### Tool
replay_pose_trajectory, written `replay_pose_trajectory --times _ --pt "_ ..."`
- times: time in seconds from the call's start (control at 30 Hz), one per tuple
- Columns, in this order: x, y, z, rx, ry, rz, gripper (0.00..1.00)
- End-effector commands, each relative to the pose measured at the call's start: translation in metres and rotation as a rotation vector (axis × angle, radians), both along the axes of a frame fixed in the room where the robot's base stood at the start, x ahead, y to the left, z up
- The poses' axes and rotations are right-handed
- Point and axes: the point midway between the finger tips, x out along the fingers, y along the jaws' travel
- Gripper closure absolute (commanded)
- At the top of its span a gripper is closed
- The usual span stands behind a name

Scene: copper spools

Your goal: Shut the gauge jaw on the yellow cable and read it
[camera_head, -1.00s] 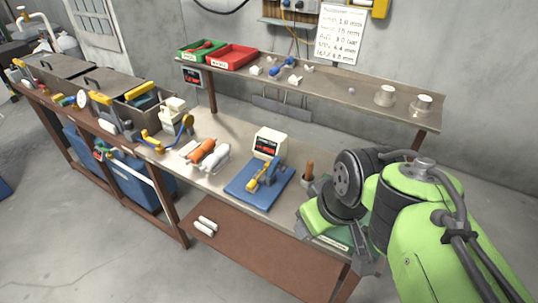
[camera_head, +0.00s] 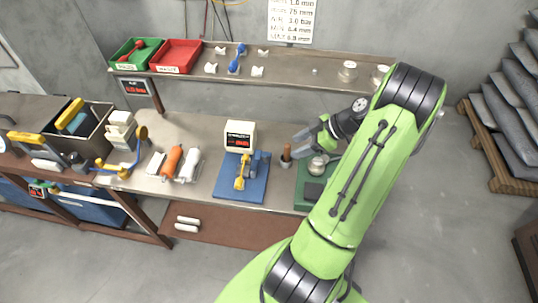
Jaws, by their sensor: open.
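The gauge, a blue plate (camera_head: 246,190) with a grey-blue jaw part (camera_head: 259,166) and a yellow piece (camera_head: 240,179), lies on the bench in front of a cream box with a dark red-lit display (camera_head: 239,136). The digits are too small to read. Whether the yellow piece is the cable or part of the gauge, and whether the jaw is shut, I cannot tell. My gripper (camera_head: 305,144) is open, right of the gauge and apart from it, above the bench near a brown-handled tool in a holder. No cable shows between its fingers.
A green base with a round metal piece (camera_head: 318,167) stands under my arm. Orange (camera_head: 171,162) and white (camera_head: 188,165) cylinders lie left of the gauge. A shelf (camera_head: 290,73) with green and red trays (camera_head: 180,56) runs behind. Bench left of the gauge is partly clear.

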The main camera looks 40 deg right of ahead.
Motion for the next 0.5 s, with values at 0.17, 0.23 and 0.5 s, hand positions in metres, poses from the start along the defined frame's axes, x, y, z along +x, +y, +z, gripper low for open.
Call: replay_pose_trajectory --times 0.17,0.23,0.5 --pt "0.026 0.022 -0.033 0.005 0.003 0.004 0.47" --pt "0.036 0.030 -0.045 0.005 0.004 0.004 0.47" --pt "0.061 0.047 -0.076 0.002 0.004 0.001 0.47"
